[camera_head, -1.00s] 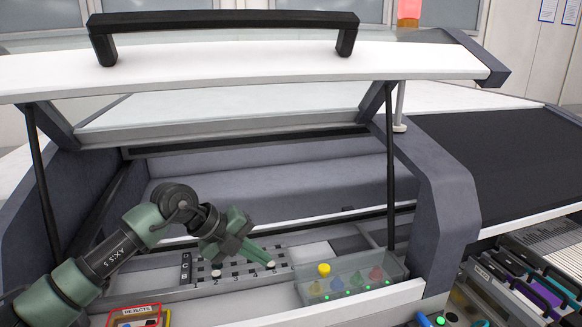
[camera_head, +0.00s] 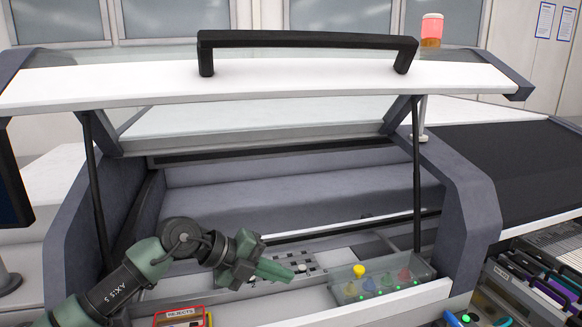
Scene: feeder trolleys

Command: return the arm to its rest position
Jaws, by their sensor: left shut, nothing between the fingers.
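My left arm comes in from the lower left, in green and dark grey. Its left gripper (camera_head: 288,272) is shut and empty, with its green fingers pointing right. It is over the near part of the checkered board (camera_head: 328,258), left of the clear bin with coloured pieces, and hides part of the board. A small white round piece (camera_head: 302,268) shows close to the fingertips; I cannot tell whether they touch. My right gripper is not in view.
The raised white lid (camera_head: 290,85) with a black handle (camera_head: 308,40) spans above the arm, held by dark struts (camera_head: 416,180). A clear bin (camera_head: 390,290) holds a yellow knob and other coloured pieces. A red-rimmed rejects tray (camera_head: 180,312) sits below the arm. Feeder cassettes (camera_head: 535,280) stand at right.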

